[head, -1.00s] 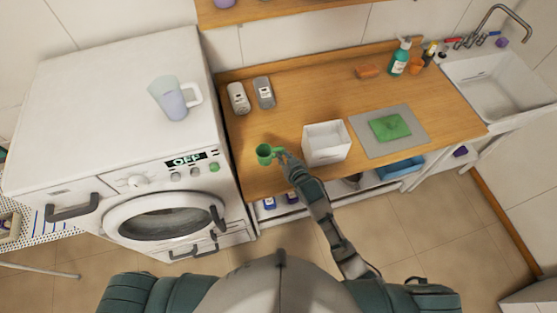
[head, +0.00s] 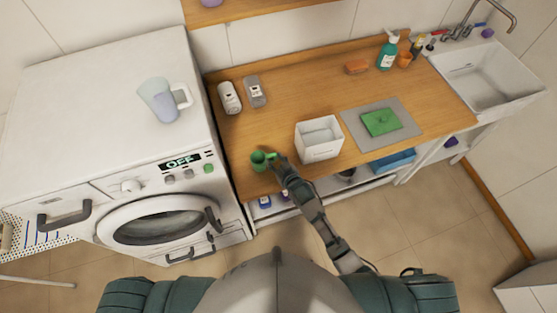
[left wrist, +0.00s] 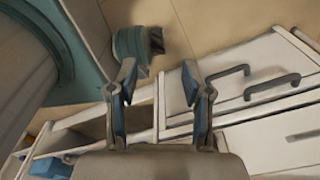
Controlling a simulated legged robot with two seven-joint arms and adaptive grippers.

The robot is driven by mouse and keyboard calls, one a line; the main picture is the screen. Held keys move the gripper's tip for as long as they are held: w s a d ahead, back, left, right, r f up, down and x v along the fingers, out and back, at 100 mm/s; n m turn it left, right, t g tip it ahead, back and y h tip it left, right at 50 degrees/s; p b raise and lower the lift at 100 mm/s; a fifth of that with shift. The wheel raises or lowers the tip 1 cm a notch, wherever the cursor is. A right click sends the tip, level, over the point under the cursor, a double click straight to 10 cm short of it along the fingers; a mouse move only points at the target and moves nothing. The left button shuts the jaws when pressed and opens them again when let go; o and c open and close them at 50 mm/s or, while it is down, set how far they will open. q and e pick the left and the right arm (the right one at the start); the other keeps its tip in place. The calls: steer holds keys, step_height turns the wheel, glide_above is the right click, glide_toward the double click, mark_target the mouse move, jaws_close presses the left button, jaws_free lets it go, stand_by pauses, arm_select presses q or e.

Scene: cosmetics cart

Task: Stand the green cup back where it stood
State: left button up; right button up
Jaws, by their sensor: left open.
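The green cup (head: 258,161) is at the front left part of the wooden counter (head: 285,98), close to the washing machine. It looks upright, with its handle side toward my right gripper. My right gripper (head: 274,161) is at the cup's right side and appears shut on its handle; the fingers are small and partly hidden. I cannot tell whether the cup's base touches the counter. My left gripper (left wrist: 159,78) shows in the left wrist view, open and empty, with its fingers apart. It is not in the head view.
A white box (head: 319,150) stands right of the cup. Beyond it lies a grey mat (head: 408,138) with a green cloth (head: 381,122). Two small containers (head: 230,97) stand behind the cup. A translucent mug (head: 160,103) is on the washing machine (head: 95,120). Counter between them is clear.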

steer(key=shift+a, duration=0.35)
steer(key=shift+s+d+r, duration=0.1)
steer(key=shift+s+r, duration=0.05)
steer(key=shift+v, duration=5.9)
steer(key=s+d+f+m+g+h, duration=0.2)
steer(key=s+d+f+g+h, duration=0.15)
steer(key=s+d, duration=0.55)
steer(key=s+d+f+m+g+h, duration=0.1)
steer(key=s+d+f+g+h, duration=0.1)
steer(key=s+d+g, duration=0.55)
steer(key=s+f+t+b, duration=0.1)
steer(key=s+f, duration=0.1)
steer(key=f, duration=1.2)
steer(key=s+f+b, duration=0.1)
steer(key=s+f, duration=0.2)
steer(key=f, duration=1)
arm_select(q)
steer(key=f, duration=0.1)
steer(key=f+b, duration=0.2)
steer(key=f, duration=0.1)
steer(key=shift+a, duration=0.35)
arm_select(e)
steer(key=s+d+f+g, duration=0.1)
steer(key=s+d+f, duration=0.2)
steer(key=s+f, duration=1.4)
step_height(320, 180, down, 2)
steer(key=shift+s+d+f, duration=0.2)
steer(key=shift+s+f, duration=0.05)
steer(key=shift+s, duration=0.1)
